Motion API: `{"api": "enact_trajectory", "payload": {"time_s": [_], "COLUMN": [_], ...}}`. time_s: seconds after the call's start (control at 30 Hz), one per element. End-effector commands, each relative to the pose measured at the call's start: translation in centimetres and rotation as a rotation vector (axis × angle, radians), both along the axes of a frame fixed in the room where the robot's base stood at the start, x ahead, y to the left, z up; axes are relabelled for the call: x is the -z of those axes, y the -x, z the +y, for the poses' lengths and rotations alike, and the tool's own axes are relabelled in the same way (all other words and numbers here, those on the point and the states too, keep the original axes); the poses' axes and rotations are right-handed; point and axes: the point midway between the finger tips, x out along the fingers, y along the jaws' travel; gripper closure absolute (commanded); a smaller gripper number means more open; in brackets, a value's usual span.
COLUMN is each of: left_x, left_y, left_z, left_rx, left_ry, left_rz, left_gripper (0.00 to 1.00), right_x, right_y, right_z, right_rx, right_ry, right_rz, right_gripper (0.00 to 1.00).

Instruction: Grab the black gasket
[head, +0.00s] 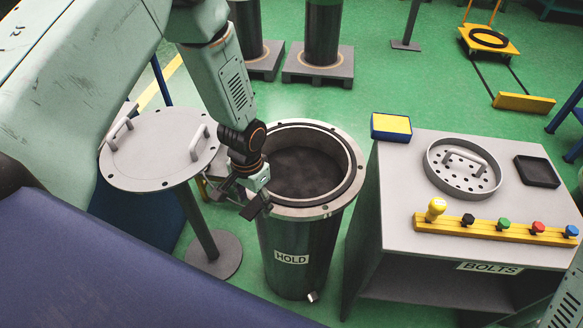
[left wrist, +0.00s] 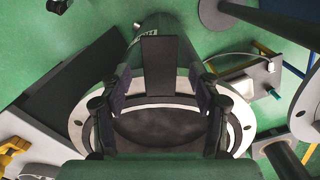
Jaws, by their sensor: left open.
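A thin black ring (head: 354,172), which looks like the black gasket, lies along the inside of the silver flange on the open cylinder marked HOLD (head: 292,258). Another black ring (head: 489,38) lies on a yellow stand at the far right. My left gripper (head: 243,196) is open and empty at the left rim of the HOLD cylinder. In the left wrist view its two fingers (left wrist: 158,110) stand apart over the flange (left wrist: 240,108), with the dark opening between them. Whether a finger touches the ring cannot be told. My right gripper is not in view.
A round lid with two handles (head: 155,155) rests on a stand to the left. The bolts table (head: 400,235) stands close on the right, holding a perforated dish (head: 463,185), a black tray (head: 537,171) and a yellow bolt rack (head: 490,230).

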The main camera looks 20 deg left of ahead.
Motion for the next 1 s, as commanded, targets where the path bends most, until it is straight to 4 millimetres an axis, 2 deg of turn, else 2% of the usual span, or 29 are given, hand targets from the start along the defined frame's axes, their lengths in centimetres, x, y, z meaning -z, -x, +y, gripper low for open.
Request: {"api": "enact_trajectory", "payload": {"time_s": [0.4, 1.0], "left_x": [0.25, 0.24], "left_y": [0.0, -0.03], "left_z": [-0.01, -0.02], "left_rx": [0.0, 0.001], "left_ry": [0.0, 0.0], "left_rz": [0.0, -0.001], "left_gripper": [0.38, 0.88], "right_x": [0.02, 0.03], "right_y": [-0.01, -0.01], "right_z": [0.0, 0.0], "right_rx": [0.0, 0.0], "right_ry": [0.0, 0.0], "right_rz": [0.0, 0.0], "right_gripper": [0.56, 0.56]}}
